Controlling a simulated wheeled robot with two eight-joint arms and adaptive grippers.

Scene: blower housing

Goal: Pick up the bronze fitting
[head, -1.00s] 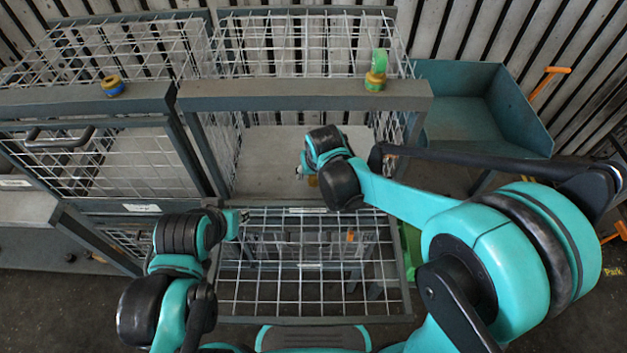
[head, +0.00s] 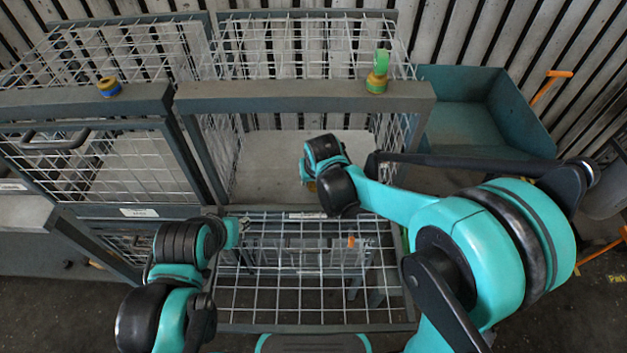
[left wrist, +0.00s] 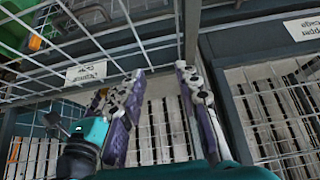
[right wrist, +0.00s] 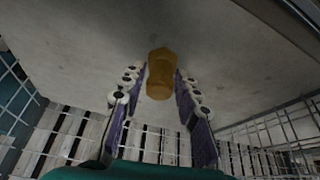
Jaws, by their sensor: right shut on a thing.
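The bronze fitting (right wrist: 160,78) is a rounded, yellow-brown piece between the two finger pads of my right gripper (right wrist: 157,82) in the right wrist view. My right gripper is shut on it, inside the open cage bay over the pale floor plate. In the head view only a small bit of the fitting (head: 311,187) shows below the black wrist; the fingers are mostly hidden by my arm. My left gripper (left wrist: 160,72) has its fingers apart with nothing between them, in front of the mesh.
The cage's front beam (head: 300,97) runs above the bay, with a green-and-brass item (head: 377,75) on it. A mesh panel (head: 310,285) lies below the opening. A teal bin (head: 465,120) stands at right.

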